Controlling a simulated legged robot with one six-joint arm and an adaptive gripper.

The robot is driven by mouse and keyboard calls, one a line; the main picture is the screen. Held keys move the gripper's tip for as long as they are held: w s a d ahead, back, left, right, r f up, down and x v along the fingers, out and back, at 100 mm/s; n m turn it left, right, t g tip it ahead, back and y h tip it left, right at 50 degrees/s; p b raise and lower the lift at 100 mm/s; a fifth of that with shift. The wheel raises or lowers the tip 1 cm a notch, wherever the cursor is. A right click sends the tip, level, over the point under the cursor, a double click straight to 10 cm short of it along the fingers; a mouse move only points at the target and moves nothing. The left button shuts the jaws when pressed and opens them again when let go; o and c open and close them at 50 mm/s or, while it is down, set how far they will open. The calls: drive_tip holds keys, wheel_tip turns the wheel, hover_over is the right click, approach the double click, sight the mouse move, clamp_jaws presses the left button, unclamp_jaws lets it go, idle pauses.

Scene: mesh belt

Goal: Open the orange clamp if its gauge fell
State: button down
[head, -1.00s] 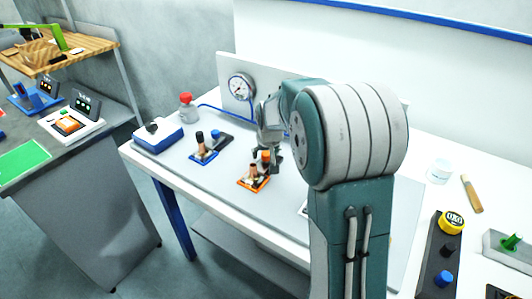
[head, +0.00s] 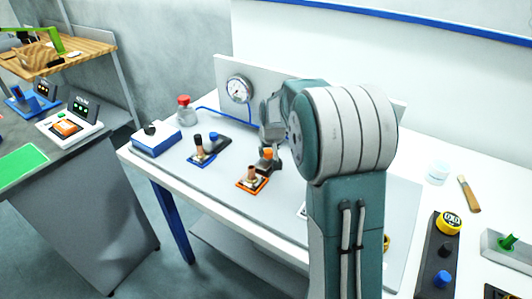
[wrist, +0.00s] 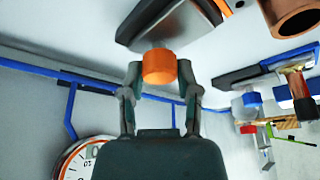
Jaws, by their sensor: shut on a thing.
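The orange clamp (head: 252,185) is an orange-edged base on the grey board, with a copper-coloured upright piece on it. Its dark lever lies towards the back right and carries an orange cap (head: 267,153). My gripper (head: 272,158) is at the cap in the head view. In the wrist view my gripper (wrist: 160,75) is shut on the orange cap (wrist: 159,66), one finger on each side. A round white gauge (head: 238,90) stands on the upright panel behind. It shows partly in the wrist view (wrist: 78,160); its needle is too small to read.
A blue clamp (head: 202,157) with a blue cap lies to the left. A blue-and-white box (head: 157,140) and a red-topped bottle (head: 186,110) stand farther left. A blue hose runs from the gauge. A button box (head: 440,255) is at the right.

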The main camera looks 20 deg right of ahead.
drive_tip(key=c, duration=0.6)
unclamp_jaws()
drive_tip(key=shift+w, duration=0.1)
drive_tip(key=shift+c, duration=0.2)
drive_tip(key=o, duration=0.3)
drive_tip(key=shift+d, duration=0.2)
drive_tip(key=v, duration=1.1)
drive_tip(key=shift+r, duration=0.35)
